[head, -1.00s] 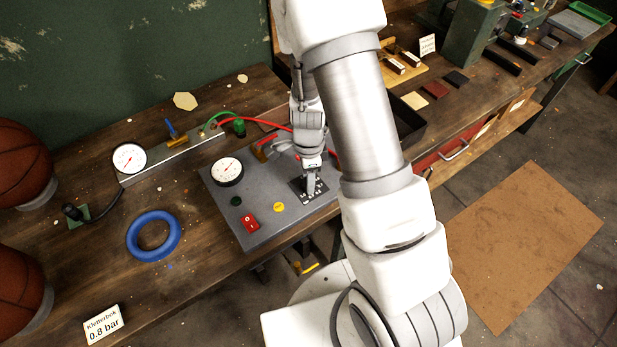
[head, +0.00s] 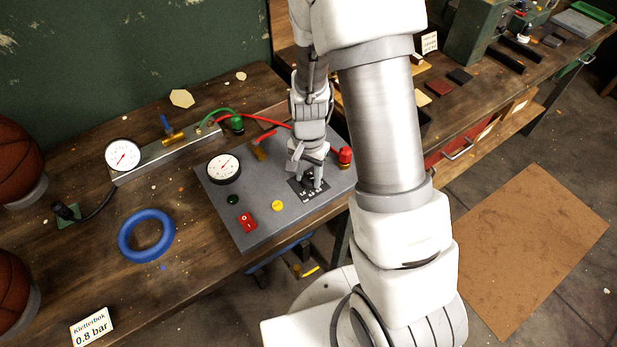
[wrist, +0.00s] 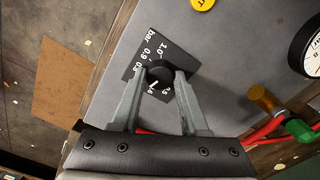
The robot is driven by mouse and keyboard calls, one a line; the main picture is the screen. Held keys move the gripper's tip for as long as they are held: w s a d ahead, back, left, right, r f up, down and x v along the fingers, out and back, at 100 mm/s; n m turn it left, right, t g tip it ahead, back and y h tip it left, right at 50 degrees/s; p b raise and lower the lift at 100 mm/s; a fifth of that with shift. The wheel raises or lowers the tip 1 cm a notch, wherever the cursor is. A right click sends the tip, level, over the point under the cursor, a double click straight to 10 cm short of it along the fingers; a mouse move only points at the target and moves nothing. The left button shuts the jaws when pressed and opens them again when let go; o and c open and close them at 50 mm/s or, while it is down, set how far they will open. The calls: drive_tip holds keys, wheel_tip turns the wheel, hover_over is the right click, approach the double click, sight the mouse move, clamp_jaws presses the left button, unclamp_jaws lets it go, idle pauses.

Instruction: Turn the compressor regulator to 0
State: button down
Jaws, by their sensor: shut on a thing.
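The compressor panel (head: 240,190) is a grey plate on the workbench. Its regulator is a round black knob (wrist: 159,71) on a black scale plate (wrist: 150,56) printed with "bar" and numbers such as 0.9 and 1.0. A white mark shows at the knob's lower edge in the wrist view; the number it points to is too small to tell. My gripper (wrist: 162,76) is shut on the regulator knob, one finger on each side. In the head view my gripper (head: 307,174) covers most of the knob, and part of the scale plate (head: 311,192) shows below it.
The panel also holds a gauge (head: 224,168), a red switch (head: 247,222), a yellow button (head: 278,205) and a red knob (head: 345,156). A second gauge (head: 122,155), hoses, a blue ring (head: 147,235) and basketballs (head: 15,160) lie to the left.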

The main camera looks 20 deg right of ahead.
drive_tip(key=n+b, duration=0.2)
drive_tip(key=n, duration=0.3)
drive_tip(key=shift+f+n, duration=0.1)
drive_tip(key=shift+n, duration=0.2)
drive_tip(key=n+b, duration=0.1)
drive_tip(key=n, duration=0.4)
drive_tip(key=shift+n, duration=0.3)
drive_tip(key=n, duration=0.5)
drive_tip(key=shift+p, duration=0.4)
drive_tip(key=n+p, duration=0.1)
drive_tip(key=n, duration=0.4)
drive_tip(key=shift+p, duration=0.3)
drive_tip(key=shift+c, duration=2.1)
unclamp_jaws()
drive_tip(key=shift+r, duration=0.2)
